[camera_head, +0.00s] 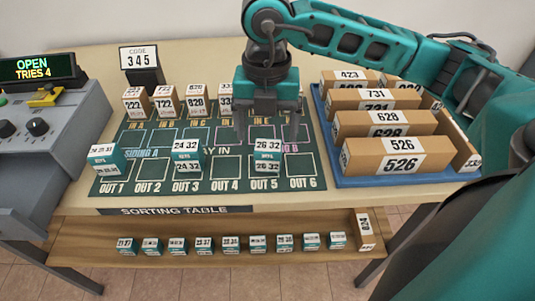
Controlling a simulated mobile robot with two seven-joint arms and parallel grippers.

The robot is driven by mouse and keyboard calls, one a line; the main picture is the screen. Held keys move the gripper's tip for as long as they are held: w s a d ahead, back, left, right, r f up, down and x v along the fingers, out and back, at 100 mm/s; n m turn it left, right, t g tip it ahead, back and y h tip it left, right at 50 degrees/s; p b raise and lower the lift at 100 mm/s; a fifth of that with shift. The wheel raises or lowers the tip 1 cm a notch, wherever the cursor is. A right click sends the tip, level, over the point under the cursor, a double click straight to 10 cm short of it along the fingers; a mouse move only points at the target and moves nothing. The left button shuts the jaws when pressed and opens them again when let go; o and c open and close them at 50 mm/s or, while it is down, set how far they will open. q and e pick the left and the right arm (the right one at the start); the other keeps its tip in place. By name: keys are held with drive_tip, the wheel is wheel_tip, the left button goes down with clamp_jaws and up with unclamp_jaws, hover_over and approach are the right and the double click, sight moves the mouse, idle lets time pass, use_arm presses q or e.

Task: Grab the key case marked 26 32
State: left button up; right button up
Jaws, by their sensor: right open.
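The key case marked 26 32 (267,156) is a small teal and white box. It stands on the green mat (225,188) by the OUT 5 slot. My right gripper (267,132) points down just behind and above it in the picture, with its fingers apart and nothing seen between them. I cannot tell how high the fingertips are above the mat. A similar case marked 24 32 (187,157) stands by OUT 3. Another case (104,158) stands by OUT 1, its number hard to read. My left gripper is not in view.
Numbered boxes (134,104) line the mat's back edge, partly hidden by my gripper. A blue tray (400,180) with large boxes stands right. A console (50,120) and code sign (139,57) stand left. Small cases (204,244) line the lower shelf.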

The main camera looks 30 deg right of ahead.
sight(268, 145)
wheel_tip(268, 145, down, 6)
drive_tip(key=shift+s+r, duration=0.1)
drive_tip(key=shift+s, duration=0.05)
idle(0.3)
drive_tip(key=c, duration=1)
drive_tip(key=shift+c, duration=0.5)
drive_tip(key=shift+r, duration=0.15)
